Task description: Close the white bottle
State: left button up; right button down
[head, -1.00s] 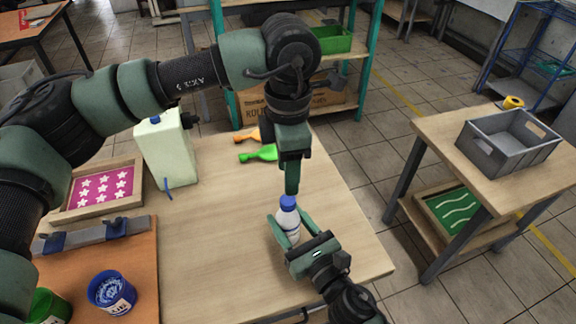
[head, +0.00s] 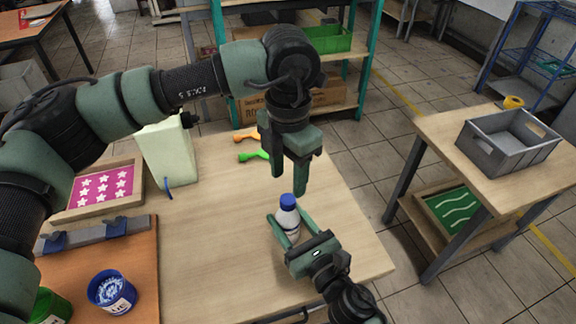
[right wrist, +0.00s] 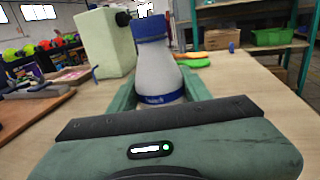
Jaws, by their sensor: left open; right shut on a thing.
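The white bottle (head: 287,219) stands upright near the right side of the wooden table, with a blue cap (head: 287,200) on its top. It also shows in the right wrist view (right wrist: 155,75), with the blue cap (right wrist: 149,27) sitting on its neck; I cannot tell how tight the cap is. My right gripper (head: 284,232) is shut on the bottle's body from the front. My left gripper (head: 289,185) points down, open and empty, just above and behind the cap, with its fingers spread apart.
A pale green jug (head: 168,152), a framed pink star print (head: 101,188) and a blue tub (head: 111,291) are on the left. Green (head: 254,156) and orange (head: 245,137) tools lie behind. A grey crate (head: 507,145) sits on another table at right. The middle tabletop is clear.

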aim_at(288, 199)
pick_arm(q)
notch_tip(288, 199, down, 6)
jog(key=shift+f, duration=0.1)
dwell(0.4)
grip_shut()
jog(key=shift+m, duration=0.9)
jog(key=shift+o, duration=0.3)
grip_release()
